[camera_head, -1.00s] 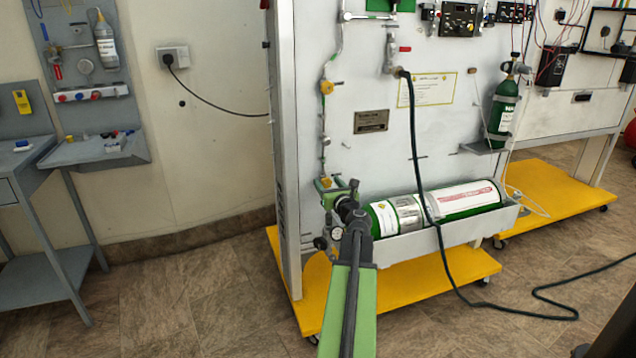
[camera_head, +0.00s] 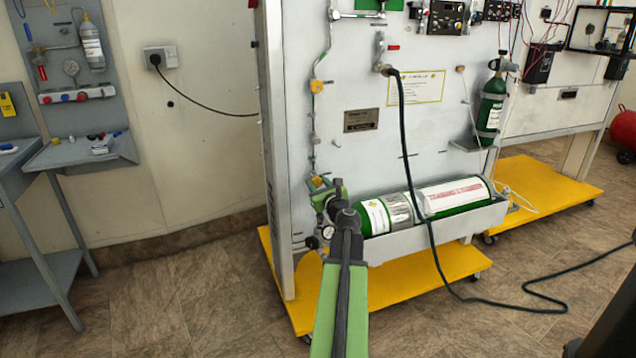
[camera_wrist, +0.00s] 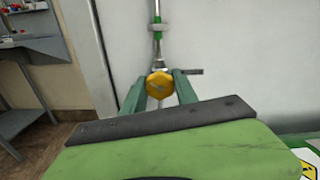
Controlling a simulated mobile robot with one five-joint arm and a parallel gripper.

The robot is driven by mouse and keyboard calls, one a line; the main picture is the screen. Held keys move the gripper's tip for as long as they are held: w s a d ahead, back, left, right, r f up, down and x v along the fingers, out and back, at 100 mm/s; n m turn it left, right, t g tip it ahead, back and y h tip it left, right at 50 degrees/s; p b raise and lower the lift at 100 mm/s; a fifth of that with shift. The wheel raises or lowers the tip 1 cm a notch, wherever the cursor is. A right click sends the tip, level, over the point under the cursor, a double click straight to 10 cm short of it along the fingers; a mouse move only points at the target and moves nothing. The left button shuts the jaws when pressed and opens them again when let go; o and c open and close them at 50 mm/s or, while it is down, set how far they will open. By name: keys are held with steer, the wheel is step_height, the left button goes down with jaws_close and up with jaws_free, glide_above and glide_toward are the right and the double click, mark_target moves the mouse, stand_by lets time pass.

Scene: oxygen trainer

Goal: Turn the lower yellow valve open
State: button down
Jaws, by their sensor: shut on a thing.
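The lower yellow valve (camera_wrist: 159,84) is a yellow knob on a thin vertical pipe of the white panel. In the wrist view it sits between the two green fingers of my gripper (camera_wrist: 160,90), which is shut on it. In the head view the valve (camera_head: 318,183) shows just above my gripper (camera_head: 325,193), left of the big green cylinder. My wrist and fingers hide part of the fittings there. Whether the valve is open or closed cannot be told.
An upper yellow valve (camera_head: 316,86) is higher on the same pipe. The green cylinder (camera_head: 377,216) lies in a grey tray (camera_head: 440,232) to the right. A black hose (camera_head: 407,150) hangs before it. A small pressure gauge (camera_head: 327,232) is below my gripper.

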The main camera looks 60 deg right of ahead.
steer(key=shift+d, duration=0.1)
steer(key=c, duration=0.9)
jaws_free()
steer(key=shift+c, duration=0.2)
